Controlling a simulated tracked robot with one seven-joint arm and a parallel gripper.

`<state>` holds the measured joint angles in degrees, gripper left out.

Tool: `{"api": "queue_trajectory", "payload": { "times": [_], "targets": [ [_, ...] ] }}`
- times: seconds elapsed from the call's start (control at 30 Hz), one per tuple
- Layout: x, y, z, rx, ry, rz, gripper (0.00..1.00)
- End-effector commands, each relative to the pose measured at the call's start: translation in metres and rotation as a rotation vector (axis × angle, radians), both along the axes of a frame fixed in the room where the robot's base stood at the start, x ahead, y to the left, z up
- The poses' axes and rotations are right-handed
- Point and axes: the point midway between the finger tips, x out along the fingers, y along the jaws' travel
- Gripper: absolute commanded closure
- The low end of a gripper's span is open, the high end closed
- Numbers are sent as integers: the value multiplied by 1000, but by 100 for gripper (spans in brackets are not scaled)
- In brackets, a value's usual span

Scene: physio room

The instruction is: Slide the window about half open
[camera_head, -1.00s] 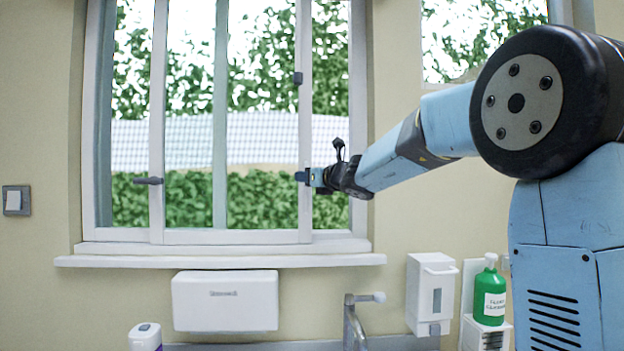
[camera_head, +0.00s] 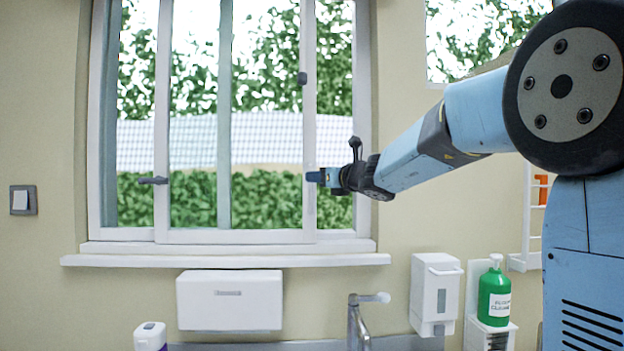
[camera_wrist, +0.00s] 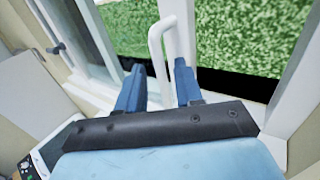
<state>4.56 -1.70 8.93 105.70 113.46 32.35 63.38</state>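The window (camera_head: 309,120) fills the left and middle of the head view. Its white sliding sash (camera_head: 163,90) has a dark handle (camera_head: 153,180) on its left stile and a dark fitting (camera_head: 302,79) high on its right stile. My gripper (camera_head: 314,176) is at the right stile, at about mid-lower height. In the wrist view my gripper (camera_wrist: 158,66) has its two blue fingers apart, with a pale bar handle (camera_wrist: 156,50) standing between them. Gaps show on both sides of the bar; contact cannot be told. The fingertips are small and partly hidden in the head view.
A white sill (camera_head: 225,260) runs below the window. Under it are a white wall box (camera_head: 230,300), a tap (camera_head: 356,325), a soap dispenser (camera_head: 434,295) and a green bottle (camera_head: 494,293). A wall switch (camera_head: 23,200) is at the left.

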Motion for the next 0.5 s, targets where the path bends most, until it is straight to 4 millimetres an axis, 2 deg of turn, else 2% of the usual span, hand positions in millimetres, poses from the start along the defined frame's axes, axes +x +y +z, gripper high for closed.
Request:
{"api": "queue_trajectory", "payload": {
  "times": [0.3,0.5],
  "targets": [
    [-52,-35,0,0,-2,-1,64],
    [-72,-48,0,1,-2,0,64]
  ]
}}
